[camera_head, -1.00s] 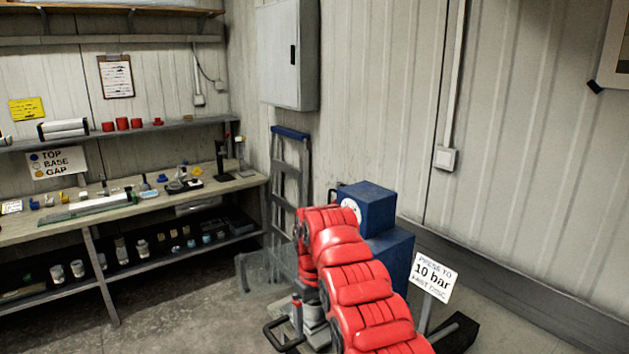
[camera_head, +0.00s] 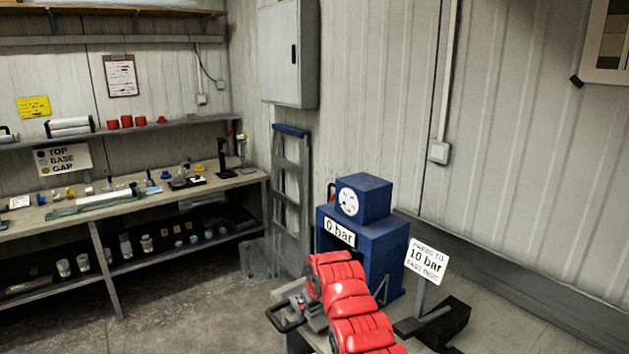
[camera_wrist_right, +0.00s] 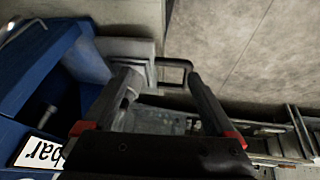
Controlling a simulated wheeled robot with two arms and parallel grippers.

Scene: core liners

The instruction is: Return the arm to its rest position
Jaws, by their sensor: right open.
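My right arm, with red padded links (camera_head: 345,295), reaches up from the bottom of the head view in front of the blue press. Its gripper is mostly hidden behind the links there. In the right wrist view my right gripper (camera_wrist_right: 162,82) shows two dark fingers with red parts, spread apart. I see nothing held between them. A black loop handle (camera_wrist_right: 180,70) shows beyond the fingertips; I cannot tell the distance. My left arm and gripper are not in view.
The blue press (camera_head: 383,255) has a gauge and a "0 bar" label; its side (camera_wrist_right: 35,65) is close left in the wrist view. A "10 bar" sign (camera_head: 425,260) stands right of it. A workbench (camera_head: 60,218) with small items is at left. Open floor (camera_head: 190,315) lies between.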

